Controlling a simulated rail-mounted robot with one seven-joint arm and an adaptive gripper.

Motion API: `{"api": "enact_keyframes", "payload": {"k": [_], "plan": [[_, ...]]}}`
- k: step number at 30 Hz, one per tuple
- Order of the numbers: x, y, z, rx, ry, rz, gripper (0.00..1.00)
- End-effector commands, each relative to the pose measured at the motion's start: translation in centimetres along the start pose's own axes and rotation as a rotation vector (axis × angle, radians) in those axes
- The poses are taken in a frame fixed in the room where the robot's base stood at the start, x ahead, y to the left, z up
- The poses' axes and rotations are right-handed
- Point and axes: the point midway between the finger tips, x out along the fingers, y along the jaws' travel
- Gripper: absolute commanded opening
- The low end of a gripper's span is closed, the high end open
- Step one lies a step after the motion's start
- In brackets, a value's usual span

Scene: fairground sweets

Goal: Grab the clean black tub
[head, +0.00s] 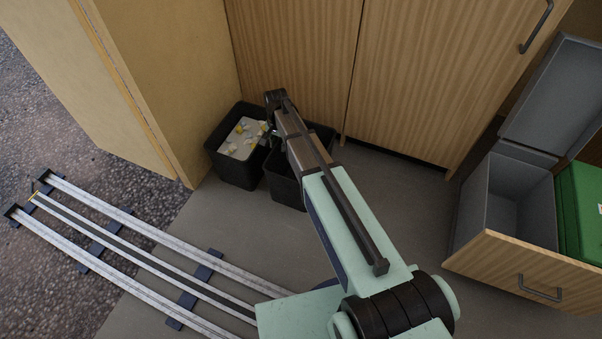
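Two black tubs stand side by side on the floor against the wooden cabinet front. The left black tub (232,172) holds white stuff with yellow bits. The right black tub (283,188) is partly hidden behind my arm; the part of its inside that shows looks dark, with no white or yellow stuff visible. My gripper (268,138) is at the far end of my arm, over the area where the two tubs meet. It is small and dark against the tubs, so its fingers and any contact with a rim cannot be made out.
A wooden panel (150,80) stands close left of the tubs, and cabinet doors (400,80) rise behind them. An open drawer (510,260) at right holds a grey bin (515,195) and a green one (580,210). Rails (120,255) cross the floor at lower left.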

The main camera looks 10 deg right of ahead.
Motion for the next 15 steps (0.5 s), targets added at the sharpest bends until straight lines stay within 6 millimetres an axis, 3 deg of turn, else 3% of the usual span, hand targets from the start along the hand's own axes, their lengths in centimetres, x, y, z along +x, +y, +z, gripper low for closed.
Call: {"api": "enact_keyframes", "payload": {"k": [6, 7, 9, 10, 15], "plan": [[0.09, -0.01, 0.01, 0.000, 0.000, 0.000, 0.36], [0.09, -0.01, 0.01, 0.000, 0.000, 0.000, 0.29], [0.09, -0.01, 0.01, 0.000, 0.000, 0.000, 0.04], [0.09, -0.01, 0.01, 0.000, 0.000, 0.000, 0.00], [0.09, -0.03, 0.01, 0.000, 0.000, -0.001, 0.00]]}}
